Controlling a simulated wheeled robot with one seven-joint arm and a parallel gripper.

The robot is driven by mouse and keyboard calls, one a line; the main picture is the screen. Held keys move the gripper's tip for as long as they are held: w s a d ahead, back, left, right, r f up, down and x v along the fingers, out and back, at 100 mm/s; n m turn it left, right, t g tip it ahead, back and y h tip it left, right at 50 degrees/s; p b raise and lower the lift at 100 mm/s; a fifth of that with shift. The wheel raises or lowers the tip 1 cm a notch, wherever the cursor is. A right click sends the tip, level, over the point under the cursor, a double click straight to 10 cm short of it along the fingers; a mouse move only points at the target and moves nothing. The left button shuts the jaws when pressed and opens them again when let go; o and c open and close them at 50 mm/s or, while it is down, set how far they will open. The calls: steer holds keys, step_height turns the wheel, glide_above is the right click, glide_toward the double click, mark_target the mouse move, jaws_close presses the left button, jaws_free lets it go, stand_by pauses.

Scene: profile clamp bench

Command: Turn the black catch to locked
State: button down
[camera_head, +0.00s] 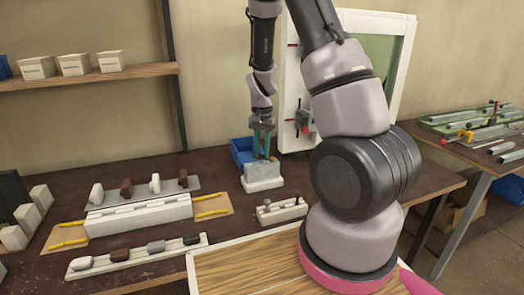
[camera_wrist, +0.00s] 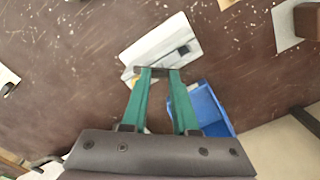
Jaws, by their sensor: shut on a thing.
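A pale block (camera_head: 263,184) stands on the bench beside a blue bin (camera_head: 240,150). In the wrist view its light top (camera_wrist: 160,38) shows a small black patch (camera_wrist: 184,50). My gripper (camera_head: 264,157) points down over this block, its green fingertips at the block's edge. In the wrist view my gripper (camera_wrist: 159,71) is shut on a small dark piece between the fingertips. It looks like the black catch, mostly hidden by the fingers, and I cannot read which way it is turned.
A white clamp fixture (camera_head: 140,213) with several knobs stands at left. A knobbed rail (camera_head: 135,256) lies in front of it, and a small rail (camera_head: 281,210) lies near the block. A white-framed panel (camera_head: 292,85) stands behind. Bare dark bench lies between.

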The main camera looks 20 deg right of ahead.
steer(key=n, duration=0.3)
steer(key=shift+n, duration=2.2)
steer(key=c, duration=0.7)
jaws_free()
steer(key=shift+r, duration=0.1)
step_height(320, 180, up, 11)
steer(key=shift+f, duration=0.15)
